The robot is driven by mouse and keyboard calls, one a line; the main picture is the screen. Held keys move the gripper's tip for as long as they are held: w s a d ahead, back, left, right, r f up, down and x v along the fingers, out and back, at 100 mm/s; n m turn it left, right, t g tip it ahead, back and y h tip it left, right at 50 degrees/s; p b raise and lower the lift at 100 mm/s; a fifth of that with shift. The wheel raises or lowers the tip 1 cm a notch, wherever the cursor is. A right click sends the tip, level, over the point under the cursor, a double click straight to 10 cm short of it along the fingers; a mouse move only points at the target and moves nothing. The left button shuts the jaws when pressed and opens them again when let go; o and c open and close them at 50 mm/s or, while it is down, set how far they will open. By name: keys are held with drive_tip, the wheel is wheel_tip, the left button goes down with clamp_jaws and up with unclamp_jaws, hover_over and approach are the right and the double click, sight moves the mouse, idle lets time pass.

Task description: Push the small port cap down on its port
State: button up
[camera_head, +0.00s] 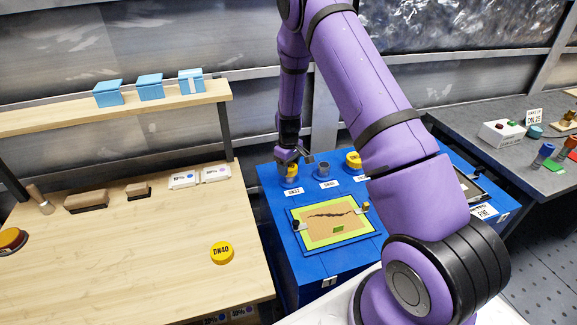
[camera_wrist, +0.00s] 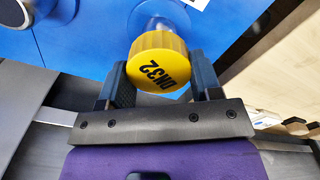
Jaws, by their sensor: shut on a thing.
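The small yellow port cap (camera_wrist: 160,58), marked DN32, is between the two fingers of my gripper (camera_wrist: 161,75) in the wrist view, and the gripper is shut on it. In the head view my gripper (camera_head: 291,157) is at the left port of the blue bench, with the yellow cap (camera_head: 291,170) under it. The port's pale pipe and round blue flange (camera_wrist: 188,38) show behind the cap. The cap is in line with the port, but I cannot tell how far down it sits. The DN32 label (camera_head: 293,191) lies in front.
A bare grey port (camera_head: 323,170) stands to the right, then a yellow-capped port (camera_head: 353,159). A loose yellow DN40 cap (camera_head: 221,252) lies on the wooden table (camera_head: 150,260). A framed cracked panel (camera_head: 333,222) lies on the blue bench (camera_head: 285,255).

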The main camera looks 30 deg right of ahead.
drive_tip(key=shift+f, duration=1.1)
idle(2.1)
drive_tip(key=o, duration=1)
drive_tip(key=shift+c, duration=0.2)
